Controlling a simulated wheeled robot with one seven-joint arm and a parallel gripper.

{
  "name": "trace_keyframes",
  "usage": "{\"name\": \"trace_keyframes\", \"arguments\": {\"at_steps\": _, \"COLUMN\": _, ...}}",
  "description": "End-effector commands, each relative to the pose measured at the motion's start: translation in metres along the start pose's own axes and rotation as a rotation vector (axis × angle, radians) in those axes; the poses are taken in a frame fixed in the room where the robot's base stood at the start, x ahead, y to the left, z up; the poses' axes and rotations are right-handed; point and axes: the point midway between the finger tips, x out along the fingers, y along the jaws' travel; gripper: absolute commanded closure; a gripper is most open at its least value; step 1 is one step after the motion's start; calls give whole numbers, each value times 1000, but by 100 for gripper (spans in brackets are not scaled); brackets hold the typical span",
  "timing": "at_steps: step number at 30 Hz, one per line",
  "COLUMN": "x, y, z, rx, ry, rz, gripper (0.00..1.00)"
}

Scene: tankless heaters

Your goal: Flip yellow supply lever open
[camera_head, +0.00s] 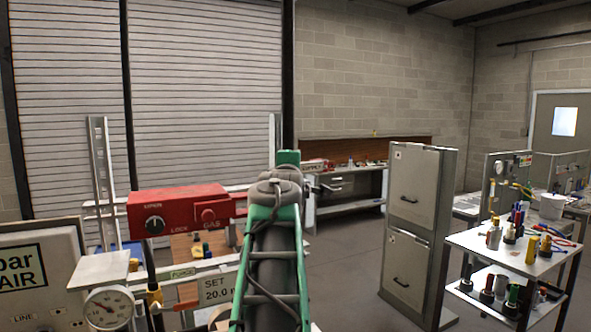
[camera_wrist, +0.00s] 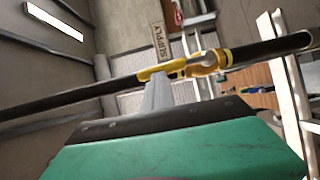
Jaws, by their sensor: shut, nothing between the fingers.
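The yellow supply lever (camera_wrist: 160,71) shows in the wrist view on a dark pipe. It appears to lie roughly along the pipe, beside the yellow valve body (camera_wrist: 205,62). A "SUPPLY" tag (camera_wrist: 158,42) stands just behind it. My gripper (camera_wrist: 158,84) is shut and empty, its grey fingers pointing up at the lever. The fingertips overlap the lever's lower edge in the picture; I cannot tell whether they touch. In the head view the supply tag (camera_head: 313,166) shows just right of my arm, and my arm hides the lever.
A red panel (camera_head: 180,208) with a knob and button stands left of my arm. A pressure gauge (camera_head: 108,308) is at lower left. A grey cabinet (camera_head: 415,220) and a tool cart (camera_head: 510,258) stand at right. Floor between my arm and the cabinet is clear.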

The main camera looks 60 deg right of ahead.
Motion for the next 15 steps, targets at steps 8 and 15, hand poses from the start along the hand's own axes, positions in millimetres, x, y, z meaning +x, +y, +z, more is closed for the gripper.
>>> {"name": "trace_keyframes", "arguments": {"at_steps": 8, "x": -4, "y": -2, "z": -4, "rx": -1, "ry": 2, "rz": 3, "gripper": 100}}
{"name": "trace_keyframes", "arguments": {"at_steps": 15, "x": -52, "y": -7, "z": -21, "rx": 2, "ry": -6, "rz": 7, "gripper": 100}}
